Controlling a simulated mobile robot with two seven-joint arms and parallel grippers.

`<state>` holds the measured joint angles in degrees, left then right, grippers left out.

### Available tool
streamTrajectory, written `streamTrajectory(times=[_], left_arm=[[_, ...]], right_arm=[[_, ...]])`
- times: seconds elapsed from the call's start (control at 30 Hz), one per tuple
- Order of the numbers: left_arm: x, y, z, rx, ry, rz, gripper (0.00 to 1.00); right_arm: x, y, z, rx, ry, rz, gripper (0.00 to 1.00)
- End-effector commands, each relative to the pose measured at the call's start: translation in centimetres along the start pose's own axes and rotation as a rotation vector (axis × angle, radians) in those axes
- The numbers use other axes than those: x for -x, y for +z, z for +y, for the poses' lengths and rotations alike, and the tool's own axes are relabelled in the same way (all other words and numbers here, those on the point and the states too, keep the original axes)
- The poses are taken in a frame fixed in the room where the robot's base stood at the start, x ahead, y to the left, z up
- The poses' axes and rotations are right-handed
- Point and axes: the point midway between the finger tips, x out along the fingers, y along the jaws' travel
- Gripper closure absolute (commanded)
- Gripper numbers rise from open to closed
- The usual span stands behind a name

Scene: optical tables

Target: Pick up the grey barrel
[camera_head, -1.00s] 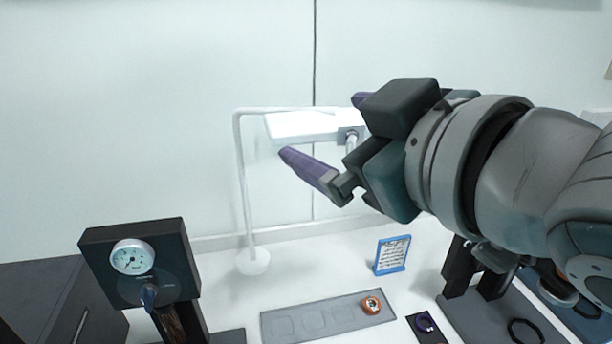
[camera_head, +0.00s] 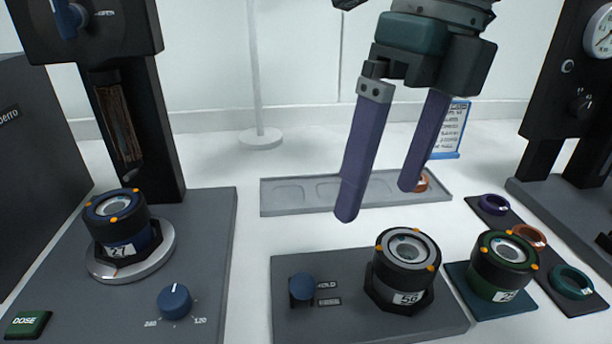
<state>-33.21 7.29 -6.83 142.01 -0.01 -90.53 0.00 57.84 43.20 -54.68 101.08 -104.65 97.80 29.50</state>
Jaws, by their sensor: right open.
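The grey barrel (camera_head: 407,256), a short dark cylinder with a grey rim, orange dots and a label reading 50, sits upright in a black holder on a grey base plate (camera_head: 330,334). My right gripper (camera_head: 378,200) points down with two purple fingers spread apart and nothing between them. In the picture its fingertips are above and slightly left of the barrel, not touching it. My left gripper is not in view.
A green-banded barrel (camera_head: 503,264) stands close right on a dark mat. A blue-banded barrel (camera_head: 122,222) stands left on a round plate. A blue knob (camera_head: 302,288) is beside the grey barrel. Behind lies a shallow tray (camera_head: 275,211). Coloured rings (camera_head: 527,238) lie right.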

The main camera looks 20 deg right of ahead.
Motion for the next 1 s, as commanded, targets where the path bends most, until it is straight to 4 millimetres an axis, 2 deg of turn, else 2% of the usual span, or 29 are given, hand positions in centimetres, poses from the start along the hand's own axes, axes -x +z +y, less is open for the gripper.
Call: streamTrajectory(times=[0.03, 0.1, 0.2, 0.4, 0.57, 0.8, 1.0], left_arm=[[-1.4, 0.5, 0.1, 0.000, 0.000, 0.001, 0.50], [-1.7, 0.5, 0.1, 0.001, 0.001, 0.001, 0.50], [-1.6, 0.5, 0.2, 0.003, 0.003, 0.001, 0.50], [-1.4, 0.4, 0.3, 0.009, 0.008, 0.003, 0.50], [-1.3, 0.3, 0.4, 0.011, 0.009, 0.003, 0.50], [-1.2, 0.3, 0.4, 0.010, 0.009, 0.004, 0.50], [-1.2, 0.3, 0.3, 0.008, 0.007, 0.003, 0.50]], right_arm=[[-0.8, -0.4, -2.0, -0.024, -0.068, 0.020, 0.00], [-0.6, -0.8, -3.6, -0.048, -0.130, 0.044, 0.00], [-1.2, -1.2, -4.5, -0.064, -0.163, 0.061, 0.00], [-4.0, -1.5, -4.9, -0.062, -0.161, 0.062, 0.00], [-5.3, -1.6, -5.1, -0.059, -0.159, 0.062, 0.00], [-9.0, -2.1, -5.8, -0.060, -0.158, 0.061, 0.00], [-9.9, -2.0, -6.0, -0.058, -0.159, 0.057, 0.00]])
